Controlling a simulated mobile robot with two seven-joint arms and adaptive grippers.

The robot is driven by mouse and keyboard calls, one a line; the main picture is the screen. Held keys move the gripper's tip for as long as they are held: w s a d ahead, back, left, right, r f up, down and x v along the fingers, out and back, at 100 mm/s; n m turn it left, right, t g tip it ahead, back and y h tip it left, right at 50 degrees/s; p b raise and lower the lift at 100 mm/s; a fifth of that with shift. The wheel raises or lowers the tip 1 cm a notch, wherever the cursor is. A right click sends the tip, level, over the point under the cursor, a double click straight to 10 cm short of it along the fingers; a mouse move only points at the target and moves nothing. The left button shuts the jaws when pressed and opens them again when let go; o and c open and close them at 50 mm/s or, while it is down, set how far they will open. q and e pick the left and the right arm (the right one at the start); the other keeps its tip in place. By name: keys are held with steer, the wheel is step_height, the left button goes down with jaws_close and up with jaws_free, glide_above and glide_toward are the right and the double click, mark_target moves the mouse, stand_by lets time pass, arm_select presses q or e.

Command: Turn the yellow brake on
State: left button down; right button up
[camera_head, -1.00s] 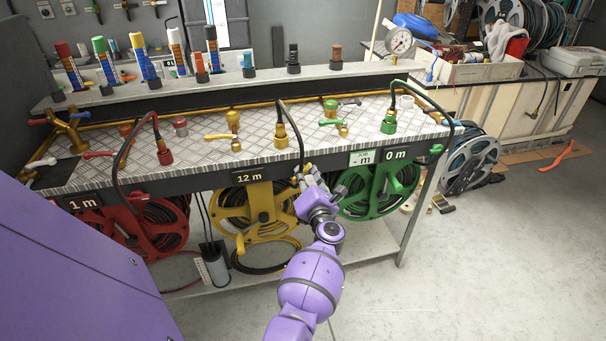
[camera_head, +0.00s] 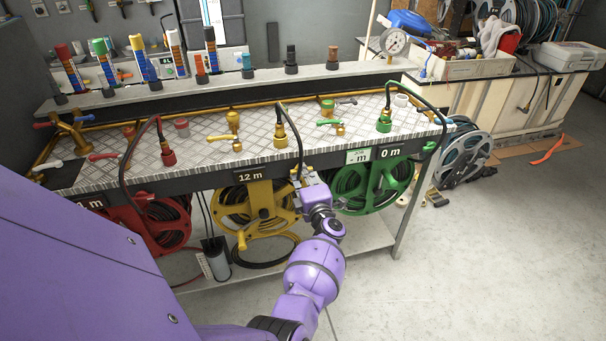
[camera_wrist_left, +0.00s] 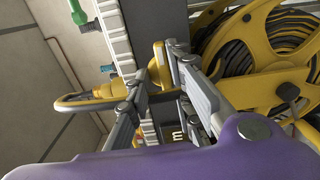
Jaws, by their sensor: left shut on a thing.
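My left gripper (camera_head: 305,174) is at the front edge of the bench, right of the "12 m" label and between the yellow and green reels. In the left wrist view its two grey fingers (camera_wrist_left: 160,84) are closed on a yellow part (camera_wrist_left: 164,62), which I take to be the yellow brake. The fingers and wrist hide most of this part in the head view. The yellow reel (camera_head: 228,212) with black hose hangs under the bench, left of the gripper; it also shows in the wrist view (camera_wrist_left: 278,32). My right gripper is not in view.
The green reel (camera_head: 340,190) is close on the right of my gripper, the red reel (camera_head: 128,227) farther left. Yellow (camera_head: 233,120) and green valves stand on the metal bench top (camera_head: 205,150). A black hose runs down beside the gripper.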

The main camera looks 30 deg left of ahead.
arm_select(q)
steer(key=shift+w+d+r+m, duration=0.1)
steer(key=shift+w+r+m, duration=0.3)
steer(key=shift+r, duration=0.15)
steer(key=c, duration=1.6)
jaws_free()
steer(key=shift+s, duration=0.1)
steer(key=v, duration=1.2)
steer(key=shift+f, duration=0.4)
steer(key=shift+o, duration=0.3)
steer(key=shift+s+f, duration=0.1)
